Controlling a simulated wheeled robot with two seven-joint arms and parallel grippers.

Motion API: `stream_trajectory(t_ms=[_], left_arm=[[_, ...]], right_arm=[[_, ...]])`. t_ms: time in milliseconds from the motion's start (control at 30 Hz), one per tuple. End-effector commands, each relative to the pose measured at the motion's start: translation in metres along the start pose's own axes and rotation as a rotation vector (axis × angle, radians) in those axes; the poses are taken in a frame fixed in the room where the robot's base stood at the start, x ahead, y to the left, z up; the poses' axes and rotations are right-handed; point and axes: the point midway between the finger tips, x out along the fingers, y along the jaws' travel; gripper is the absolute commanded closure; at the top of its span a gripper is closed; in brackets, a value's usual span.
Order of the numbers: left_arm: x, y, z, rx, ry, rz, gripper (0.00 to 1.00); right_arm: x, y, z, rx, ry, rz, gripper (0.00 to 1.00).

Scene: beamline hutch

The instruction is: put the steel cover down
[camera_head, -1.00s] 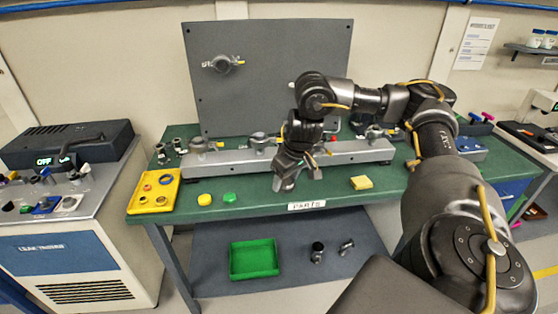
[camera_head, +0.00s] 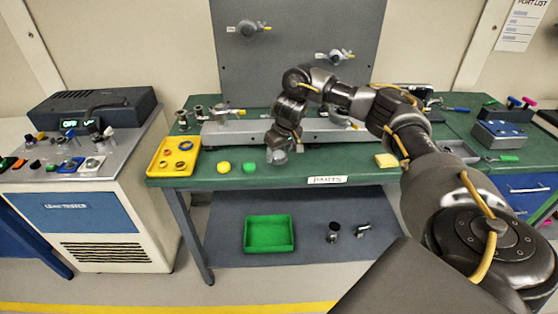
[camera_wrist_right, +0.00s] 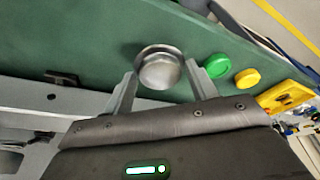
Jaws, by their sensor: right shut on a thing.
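The steel cover (camera_wrist_right: 160,70) is a round, shiny metal cap between the two fingers of my right gripper (camera_wrist_right: 160,90) in the right wrist view. The right gripper is shut on it. In the head view, my right gripper (camera_head: 279,152) points down near the front edge of the green bench (camera_head: 225,182), with the cover (camera_head: 277,158) at its tips. I cannot tell whether the cover touches the bench top. My left gripper is not in view.
A green cap (camera_head: 249,167) and a yellow cap (camera_head: 223,168) lie just left of the cover. A grey rail (camera_head: 335,131) runs behind. Bench between the gripper and the block is clear.

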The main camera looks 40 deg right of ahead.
Motion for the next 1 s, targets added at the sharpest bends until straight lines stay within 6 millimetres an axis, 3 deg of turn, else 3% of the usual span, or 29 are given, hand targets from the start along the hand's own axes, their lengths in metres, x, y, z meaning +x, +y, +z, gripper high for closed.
stream_trajectory(t_ms=[33,167,600,633,767,1000], left_arm=[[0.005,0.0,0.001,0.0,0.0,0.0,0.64],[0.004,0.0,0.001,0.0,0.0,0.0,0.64],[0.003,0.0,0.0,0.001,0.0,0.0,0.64],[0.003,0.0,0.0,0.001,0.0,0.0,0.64],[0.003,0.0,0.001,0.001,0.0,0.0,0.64],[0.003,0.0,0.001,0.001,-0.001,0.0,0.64]], right_arm=[[0.013,0.0,0.006,0.0,-0.006,0.0,0.67],[0.024,0.0,0.009,-0.001,-0.005,0.0,0.67],[0.029,0.0,0.01,-0.001,-0.002,0.0,0.67],[0.029,0.0,0.01,-0.001,-0.002,0.0,0.4],[0.029,0.0,0.01,-0.001,-0.002,0.0,0.23],[0.029,0.0,0.01,-0.001,-0.002,0.0,0.21]])
